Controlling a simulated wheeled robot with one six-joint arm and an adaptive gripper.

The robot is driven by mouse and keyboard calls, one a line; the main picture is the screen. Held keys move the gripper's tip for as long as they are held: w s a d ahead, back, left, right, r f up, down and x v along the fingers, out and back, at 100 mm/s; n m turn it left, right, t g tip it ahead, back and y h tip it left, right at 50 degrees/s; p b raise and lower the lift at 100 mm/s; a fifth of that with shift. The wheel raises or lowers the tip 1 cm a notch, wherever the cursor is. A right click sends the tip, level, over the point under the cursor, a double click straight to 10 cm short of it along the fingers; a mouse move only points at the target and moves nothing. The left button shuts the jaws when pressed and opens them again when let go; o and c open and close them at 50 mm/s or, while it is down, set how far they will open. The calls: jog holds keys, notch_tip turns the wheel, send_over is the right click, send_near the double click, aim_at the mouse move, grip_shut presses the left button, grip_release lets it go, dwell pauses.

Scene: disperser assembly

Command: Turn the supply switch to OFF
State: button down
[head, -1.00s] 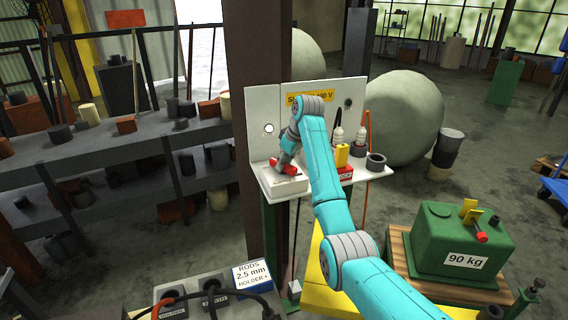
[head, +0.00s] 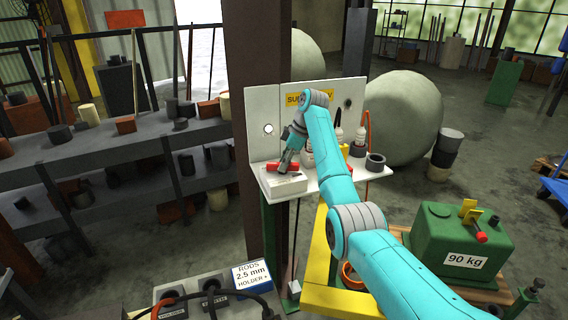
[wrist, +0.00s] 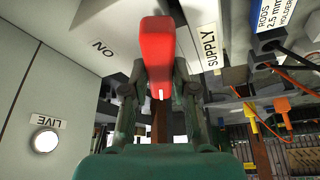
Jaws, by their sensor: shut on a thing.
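The supply switch is a white box (head: 283,185) on the small white shelf in the head view. It also shows in the wrist view (wrist: 103,32), with ON on one side and SUPPLY on the other. Its red handle (wrist: 158,45) stands out towards the wrist camera. My gripper (wrist: 159,88) is shut on the handle, one finger on each side. In the head view my gripper (head: 285,162) is over the box and partly covers the red handle. A round white lamp (wrist: 45,140) labelled LIVE is on the panel. No OFF marking is readable.
The upright panel (head: 262,104) stands close behind the switch. A dark ring (head: 375,162) and bottles share the shelf (head: 268,187) on the right. A green 90 kg block (head: 462,240) stands right of my arm. A rod box (head: 252,275) is in front.

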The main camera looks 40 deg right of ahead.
jog(key=shift+n+g+y, duration=0.3)
jog(key=shift+n+g, duration=0.5)
jog(key=shift+n, duration=1.4)
jog(key=c, duration=0.9)
grip_release()
jog(key=shift+d, duration=0.1)
jog(key=v, duration=1.1)
jog(key=shift+d+r, duration=0.2)
jog(key=shift+r, duration=0.15)
